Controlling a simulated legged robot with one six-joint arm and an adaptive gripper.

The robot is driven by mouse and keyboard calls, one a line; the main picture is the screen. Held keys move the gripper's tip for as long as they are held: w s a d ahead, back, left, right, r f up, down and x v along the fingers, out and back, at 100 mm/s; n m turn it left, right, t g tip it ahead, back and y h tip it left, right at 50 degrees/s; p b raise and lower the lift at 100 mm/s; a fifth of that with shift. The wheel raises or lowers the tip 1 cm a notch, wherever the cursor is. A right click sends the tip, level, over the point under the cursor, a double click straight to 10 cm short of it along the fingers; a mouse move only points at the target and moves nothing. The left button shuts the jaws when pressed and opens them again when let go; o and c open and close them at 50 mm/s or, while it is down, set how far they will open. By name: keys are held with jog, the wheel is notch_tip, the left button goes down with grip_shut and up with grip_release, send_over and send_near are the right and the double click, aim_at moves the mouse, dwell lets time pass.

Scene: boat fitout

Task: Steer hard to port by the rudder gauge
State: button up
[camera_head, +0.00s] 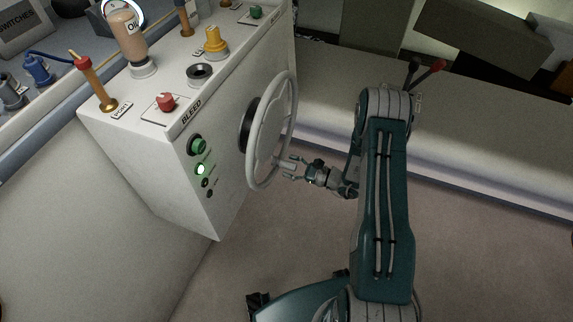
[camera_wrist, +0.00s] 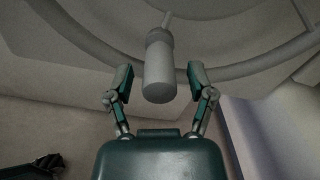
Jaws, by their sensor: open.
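The steering wheel (camera_head: 286,113) is a light grey ring on the side of the white console (camera_head: 222,150), on a dark hub. My gripper (camera_head: 296,169) is at the lower right of its rim in the head view. In the wrist view, a grey cylindrical handle knob (camera_wrist: 159,72) on the wheel points toward me. My open gripper (camera_wrist: 160,90) has one finger on each side of that knob, with gaps visible. A round gauge with a lit rim (camera_head: 122,8) is partly cut off at the top; its reading cannot be told, nor whether it is the rudder gauge.
A long pale bench (camera_head: 470,150) runs behind my arm. The floor (camera_head: 260,240) below is clear.

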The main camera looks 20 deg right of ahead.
jog(key=shift+w+a, duration=0.45)
jog(key=shift+a, duration=0.15)
grip_shut()
